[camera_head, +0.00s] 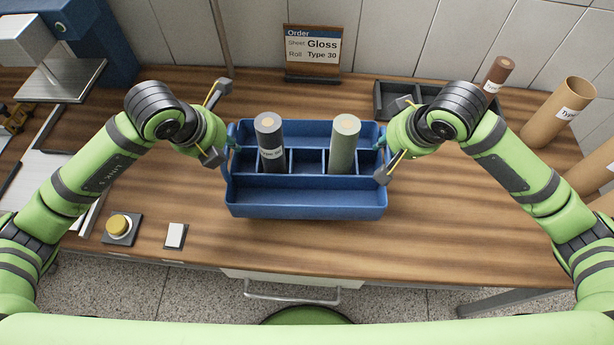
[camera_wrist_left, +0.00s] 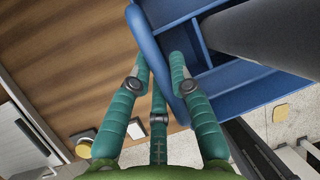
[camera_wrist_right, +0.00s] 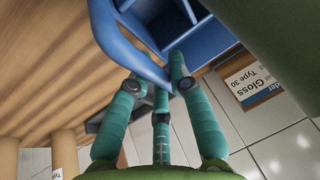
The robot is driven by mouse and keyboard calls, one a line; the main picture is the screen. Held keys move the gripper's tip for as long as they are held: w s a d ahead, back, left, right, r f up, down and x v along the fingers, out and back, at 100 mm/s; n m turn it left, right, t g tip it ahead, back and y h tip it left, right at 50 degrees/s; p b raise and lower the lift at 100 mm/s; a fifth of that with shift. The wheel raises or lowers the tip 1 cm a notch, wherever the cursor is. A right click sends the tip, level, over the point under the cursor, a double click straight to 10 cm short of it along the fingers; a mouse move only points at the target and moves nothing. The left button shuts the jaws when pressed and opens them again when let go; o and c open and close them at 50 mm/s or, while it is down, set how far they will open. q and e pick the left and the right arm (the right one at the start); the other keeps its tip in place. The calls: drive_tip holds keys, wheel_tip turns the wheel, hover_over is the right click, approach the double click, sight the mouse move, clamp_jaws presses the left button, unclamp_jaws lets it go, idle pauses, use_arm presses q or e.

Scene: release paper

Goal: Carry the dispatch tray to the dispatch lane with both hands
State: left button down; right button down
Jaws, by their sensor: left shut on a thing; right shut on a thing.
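The blue dispatch tray (camera_head: 305,204) is at the middle of the head view, over the wooden table. It holds a dark grey roll (camera_head: 269,140) labelled Type 30 and a grey-green roll (camera_head: 343,146), both upright in its compartments. My left gripper (camera_head: 232,142) is shut on the tray's left handle (camera_wrist_left: 160,62). My right gripper (camera_head: 384,144) is shut on the right handle (camera_wrist_right: 130,48). The tray looks level; whether its base touches the table I cannot tell. The dispatch lane is not clearly identifiable in these views.
An order sign (camera_head: 312,46) reading Gloss, Type 30 stands at the back. A dark grey tray (camera_head: 430,92) is behind my right gripper. Brown rolls (camera_head: 556,112) stand at right. A yellow button (camera_head: 119,226) and a white switch (camera_head: 175,236) are front left. The table front right is clear.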

drive_tip(key=shift+r, duration=0.1)
